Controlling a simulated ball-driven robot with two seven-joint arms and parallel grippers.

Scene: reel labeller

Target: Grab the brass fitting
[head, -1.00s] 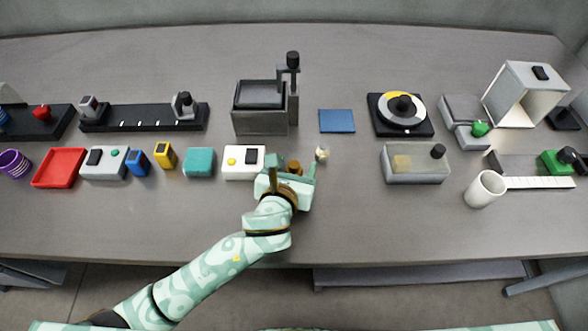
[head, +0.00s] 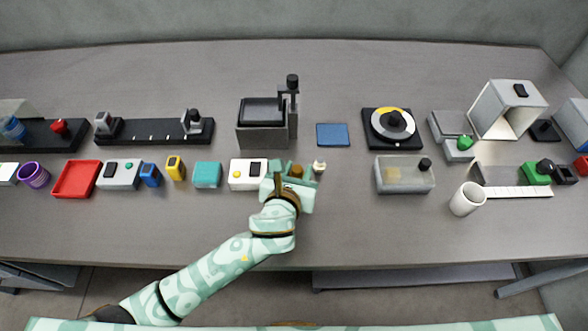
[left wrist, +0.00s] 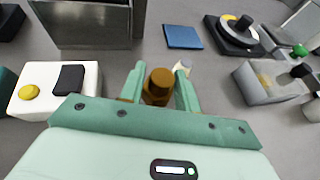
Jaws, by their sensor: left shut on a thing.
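The brass fitting (left wrist: 158,84) is a brownish-gold cylinder-like piece standing upright between the two fingers of my left gripper (left wrist: 158,88) in the left wrist view. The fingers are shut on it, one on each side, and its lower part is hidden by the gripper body. In the head view the fitting's top (head: 296,171) shows between the fingers of the left gripper (head: 297,174), low over the table to the right of the white box with a yellow button. I cannot tell whether the fitting touches the table. My right gripper is not in view.
The white box (head: 247,173) stands close on the left. A small pale piece (head: 319,166) is just beyond the right finger. A grey bin with a post (head: 263,135) and a blue mat (head: 333,134) lie behind. The table to the right, up to the clear-lidded box (head: 404,177), is free.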

